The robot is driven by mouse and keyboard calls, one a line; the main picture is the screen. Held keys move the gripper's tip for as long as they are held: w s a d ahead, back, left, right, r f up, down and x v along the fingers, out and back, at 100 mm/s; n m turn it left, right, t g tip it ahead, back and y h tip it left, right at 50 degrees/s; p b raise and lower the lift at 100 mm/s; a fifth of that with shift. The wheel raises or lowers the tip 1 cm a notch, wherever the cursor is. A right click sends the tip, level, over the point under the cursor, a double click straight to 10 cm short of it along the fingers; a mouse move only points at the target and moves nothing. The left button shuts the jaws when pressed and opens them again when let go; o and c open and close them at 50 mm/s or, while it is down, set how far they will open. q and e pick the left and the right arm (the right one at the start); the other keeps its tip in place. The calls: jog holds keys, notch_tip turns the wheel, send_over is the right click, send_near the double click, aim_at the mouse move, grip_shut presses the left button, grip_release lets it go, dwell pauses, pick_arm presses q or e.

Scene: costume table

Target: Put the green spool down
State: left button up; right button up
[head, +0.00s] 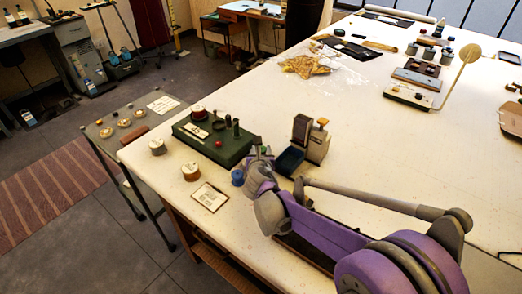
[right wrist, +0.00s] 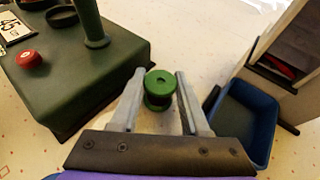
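The green spool (right wrist: 159,88) shows in the right wrist view, with its round top flange facing the camera. My right gripper (right wrist: 161,76) has one finger on each side of it, and the fingertips close in on its upper flange. The spool hangs or stands over the pale tabletop; whether its base touches the table I cannot tell. In the head view my right gripper (head: 262,160) is just right of the green box (head: 213,141), and its fingers are mostly hidden. My left gripper is in neither view.
The green box with a post and red knob (right wrist: 28,58) stands close on the left. A blue bin (right wrist: 243,122) and a grey-beige device (head: 311,138) stand close on the right. A blue spool (head: 238,177), a card (head: 209,197) and tan spools (head: 191,171) lie near the table's edge.

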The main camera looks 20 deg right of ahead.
jog(key=shift+o, duration=0.8)
jog(key=shift+r, duration=0.25)
jog(key=v, duration=1.2)
jog(key=shift+p, duration=0.35)
jog(key=shift+f, duration=0.1)
